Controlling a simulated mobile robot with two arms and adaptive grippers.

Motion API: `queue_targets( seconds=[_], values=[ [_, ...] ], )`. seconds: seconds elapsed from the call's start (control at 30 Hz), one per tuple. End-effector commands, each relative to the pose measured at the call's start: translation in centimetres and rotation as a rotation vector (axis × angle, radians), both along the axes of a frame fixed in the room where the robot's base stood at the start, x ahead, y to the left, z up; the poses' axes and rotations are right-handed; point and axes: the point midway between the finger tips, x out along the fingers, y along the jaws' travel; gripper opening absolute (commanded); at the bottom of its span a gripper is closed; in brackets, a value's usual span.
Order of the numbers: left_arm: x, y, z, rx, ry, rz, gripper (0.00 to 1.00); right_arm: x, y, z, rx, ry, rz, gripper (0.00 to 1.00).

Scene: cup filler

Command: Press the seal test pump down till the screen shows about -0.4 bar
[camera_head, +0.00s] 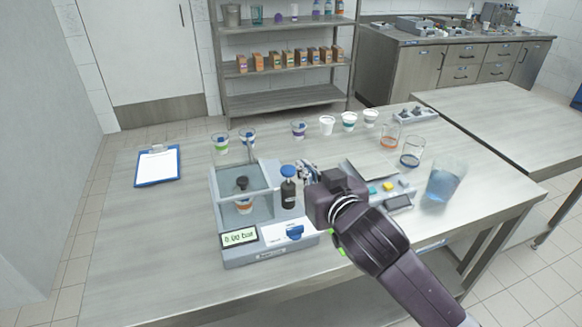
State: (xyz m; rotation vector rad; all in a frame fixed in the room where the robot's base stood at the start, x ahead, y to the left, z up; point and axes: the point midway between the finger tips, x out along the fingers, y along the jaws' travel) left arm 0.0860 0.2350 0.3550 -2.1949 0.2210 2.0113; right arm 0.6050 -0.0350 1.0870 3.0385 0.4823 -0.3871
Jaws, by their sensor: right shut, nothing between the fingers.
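The seal test pump (289,190) is a dark upright cylinder with a round blue knob on top. It stands at the right of the grey seal tester (268,253). The small screen (239,238) at the tester's front left appears to read 0.00 bar. A clear chamber on the tester's left holds a cup (244,205) with a dark piece above it. My right gripper (306,170) is shut and empty, just right of the pump's knob at about its height. I cannot tell whether it touches the knob. My left gripper is not in view.
Several cups stand behind, including a white one (327,125). A device with coloured buttons (388,187) and a blue-liquid beaker (443,181) are at right. A clipboard (158,166) lies at left.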

Motion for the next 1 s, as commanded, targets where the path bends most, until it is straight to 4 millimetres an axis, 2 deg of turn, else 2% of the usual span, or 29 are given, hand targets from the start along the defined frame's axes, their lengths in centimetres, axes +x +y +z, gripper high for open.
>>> queue_targets(
  seconds=[0.37, 0.47, 0.97, 1.0],
  values=[
    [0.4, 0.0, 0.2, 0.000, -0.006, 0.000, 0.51, 0.6, 0.1, -0.2, -0.001, 0.003, -0.002, 0.00],
    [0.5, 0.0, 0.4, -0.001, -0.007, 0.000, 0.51, 1.6, 0.5, -0.5, -0.003, 0.003, -0.002, 0.00],
    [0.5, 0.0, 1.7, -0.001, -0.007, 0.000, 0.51, 9.2, 2.9, -2.5, -0.002, 0.002, -0.002, 0.00],
    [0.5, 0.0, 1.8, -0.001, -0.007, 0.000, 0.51, 9.4, 3.0, -3.1, -0.004, 0.005, -0.002, 0.00]
  ],
)
